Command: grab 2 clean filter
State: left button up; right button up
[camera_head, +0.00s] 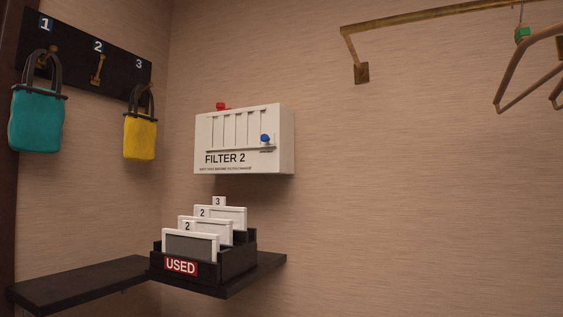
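A black rack (238,262) holds several white-framed filters in a row, one behind another. Its front carries a red "USED" label (181,267). The rear filter (239,213) has a "3" tab (218,201). The lower faces of the rear two are hidden. A white wall box (286,142) reads "FILTER 2". Neither of my grippers is in view.
The rack stands on a black shelf (272,261); another black shelf (80,283) is at left. The box has a red knob (221,106) and blue knob (265,138). Teal (36,122) and yellow (140,137) bags hang left. A brass rail (430,16) and hangers (520,65) are upper right.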

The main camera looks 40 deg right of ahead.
aim_at(223, 228)
jog(key=z, duration=1.05)
